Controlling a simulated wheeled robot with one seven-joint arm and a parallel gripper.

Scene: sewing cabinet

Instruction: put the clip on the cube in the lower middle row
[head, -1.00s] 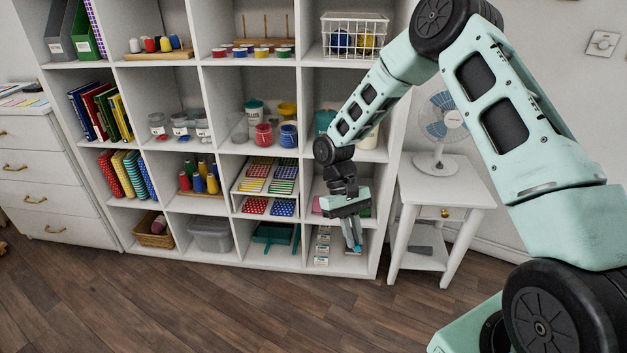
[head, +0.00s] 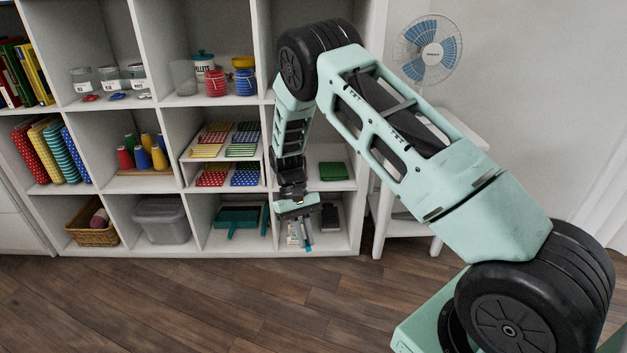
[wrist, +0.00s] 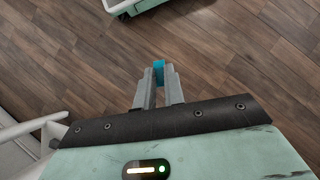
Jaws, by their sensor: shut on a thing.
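My gripper (head: 307,240) hangs low, pointing down, in front of the bottom right cube of the white shelf. It is shut on a small blue thing, likely the clip (wrist: 159,72), gripped between the fingertips in the wrist view. Its blue end (head: 308,249) also shows below the fingers in the head view. The lower middle row of the shelf (head: 170,189) holds patterned books, thread spools, folded fabrics and, at the right, a green folded cloth (head: 333,171). My arm hides the left part of that right cube.
A white side table (head: 402,232) stands right of the shelf, with a fan (head: 428,52). The wooden floor in front is clear.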

